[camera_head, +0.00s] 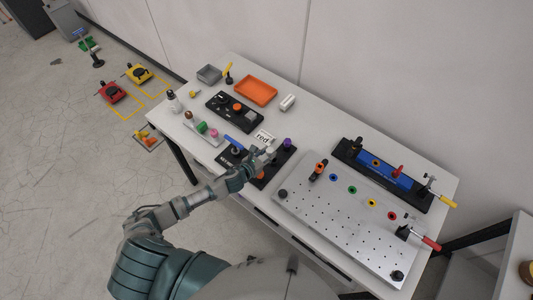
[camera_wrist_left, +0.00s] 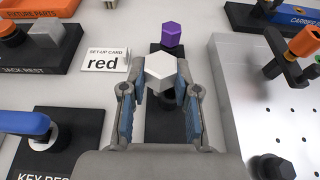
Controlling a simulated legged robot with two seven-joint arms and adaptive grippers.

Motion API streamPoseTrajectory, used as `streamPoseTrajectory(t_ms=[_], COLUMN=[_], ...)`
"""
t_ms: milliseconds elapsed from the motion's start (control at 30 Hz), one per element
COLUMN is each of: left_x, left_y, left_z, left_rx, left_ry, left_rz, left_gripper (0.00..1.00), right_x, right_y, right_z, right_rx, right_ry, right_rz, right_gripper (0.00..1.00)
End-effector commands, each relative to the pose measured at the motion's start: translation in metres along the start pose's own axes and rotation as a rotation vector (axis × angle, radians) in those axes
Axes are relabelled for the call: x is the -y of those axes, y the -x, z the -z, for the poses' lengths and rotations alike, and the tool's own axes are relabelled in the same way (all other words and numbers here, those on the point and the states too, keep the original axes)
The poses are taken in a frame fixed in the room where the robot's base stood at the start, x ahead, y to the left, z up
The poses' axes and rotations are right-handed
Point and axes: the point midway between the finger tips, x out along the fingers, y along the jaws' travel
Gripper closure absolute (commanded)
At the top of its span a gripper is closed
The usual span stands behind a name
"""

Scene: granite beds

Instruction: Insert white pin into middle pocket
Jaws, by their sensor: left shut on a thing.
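My left gripper (camera_head: 268,156) is shut on the white pin (camera_wrist_left: 160,69), which has a hexagonal head, in the left wrist view. The gripper is over a black rest block, with a purple hexagonal pin (camera_wrist_left: 172,34) just beyond it. The pin's lower end is hidden, so I cannot tell whether it is clear of the block. In the head view, a blue carrier (camera_head: 390,177) sits in a black fixture at the table's back right, with an orange-ringed pocket (camera_head: 376,162). I cannot tell for sure which pocket is the middle one. My right gripper is not in view.
A perforated metal plate (camera_head: 335,215) with coloured rings lies right of my gripper. A red-handled clamp (camera_head: 425,239) and a yellow-handled clamp (camera_head: 440,197) stand at its right. A set-up card reading "red" (camera_wrist_left: 104,60), an orange tray (camera_head: 256,91) and a blue-handled key (camera_head: 233,141) are nearby.

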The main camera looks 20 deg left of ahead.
Motion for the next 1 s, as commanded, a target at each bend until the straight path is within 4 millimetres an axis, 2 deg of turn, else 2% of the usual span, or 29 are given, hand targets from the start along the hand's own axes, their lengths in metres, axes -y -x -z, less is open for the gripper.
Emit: streamPoseTrajectory(t_ms=[367, 567, 833, 1000], left_x=[0.004, 0.01, 0.016, 0.016], left_y=[-0.002, -0.004, -0.006, -0.006], left_z=[-0.001, -0.001, -0.002, -0.002], left_rx=[0.001, 0.001, 0.0, 0.0], left_ry=[0.001, 0.001, 0.0, 0.0], left_rz=[0.0, -0.002, -0.002, -0.002], left_gripper=[1.0, 1.0, 1.0, 1.0], right_x=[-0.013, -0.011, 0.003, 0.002], right_y=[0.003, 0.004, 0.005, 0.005], right_z=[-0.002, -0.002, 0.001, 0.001], right_rx=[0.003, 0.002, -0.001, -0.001], right_ry=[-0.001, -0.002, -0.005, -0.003], right_rz=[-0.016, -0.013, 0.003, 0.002], right_gripper=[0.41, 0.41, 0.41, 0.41])
